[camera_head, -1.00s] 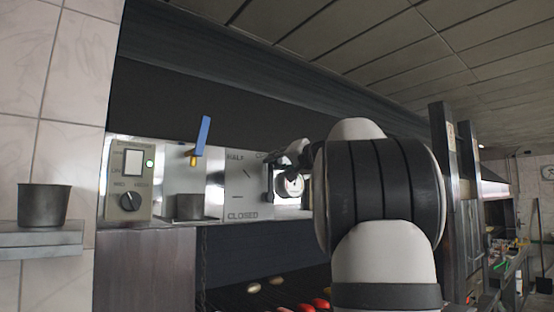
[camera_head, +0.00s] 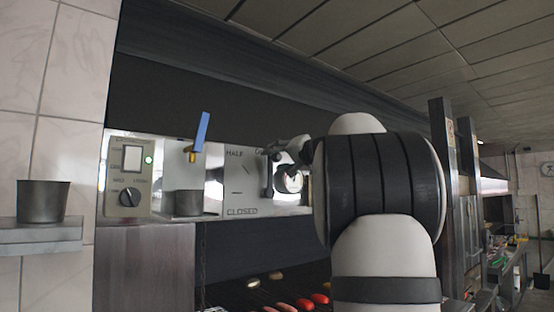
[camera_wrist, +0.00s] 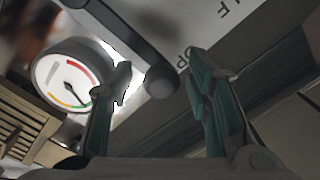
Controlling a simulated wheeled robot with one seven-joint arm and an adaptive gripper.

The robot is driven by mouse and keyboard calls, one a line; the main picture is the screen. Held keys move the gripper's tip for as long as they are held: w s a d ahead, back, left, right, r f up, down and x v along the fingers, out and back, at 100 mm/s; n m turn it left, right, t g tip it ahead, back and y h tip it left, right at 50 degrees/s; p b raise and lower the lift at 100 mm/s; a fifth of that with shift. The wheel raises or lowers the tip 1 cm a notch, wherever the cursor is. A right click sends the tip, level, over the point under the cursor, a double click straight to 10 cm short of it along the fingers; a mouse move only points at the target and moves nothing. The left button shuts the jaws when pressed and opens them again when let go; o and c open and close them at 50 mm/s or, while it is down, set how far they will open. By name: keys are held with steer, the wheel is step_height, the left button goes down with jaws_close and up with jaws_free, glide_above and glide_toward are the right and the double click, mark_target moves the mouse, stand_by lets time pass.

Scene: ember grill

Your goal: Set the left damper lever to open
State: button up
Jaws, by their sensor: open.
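The damper plate (camera_head: 240,192) is a pale panel marked HALF and CLOSED, with a third label partly covered by my gripper (camera_head: 269,172). In the wrist view, a dark bar with a rounded knob (camera_wrist: 160,83), apparently the damper lever, lies over the plate by the letters OP. My gripper (camera_wrist: 158,65) is open, with its green-padded fingers on either side of the knob in the picture. I cannot tell whether either finger touches it. In the head view the lever cannot be made out behind my gripper.
A round gauge (camera_head: 290,183) sits right beside the plate and close to a finger in the wrist view (camera_wrist: 72,82). Food lies below.

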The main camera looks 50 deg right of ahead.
steer(key=v, duration=1.1)
steer(key=shift+s, duration=0.4)
steer(key=shift+w+a, duration=0.1)
steer(key=shift+a, duration=0.1)
steer(key=w+a+f+n+g+y, duration=0.2)
steer(key=w+a+f+g+y, duration=0.1)
steer(key=a+f, duration=0.8)
steer(key=w+a+f+n+g+y, duration=0.25)
steer(key=a+f, duration=0.45)
steer(key=a, duration=0.8)
steer(key=s+a+f+n+g, duration=0.3)
steer(key=s+a+f+g, duration=0.15)
steer(key=a+f, duration=0.7)
steer(key=s+a+f+n+g+h+b, duration=0.1)
steer(key=s+a+f+n, duration=0.3)
steer(key=s+f, duration=0.6)
steer(key=shift+a+f+g, duration=0.4)
steer(key=shift+f+g, duration=0.1)
steer(key=shift+f, duration=0.25)
steer(key=shift+h, duration=0.25)
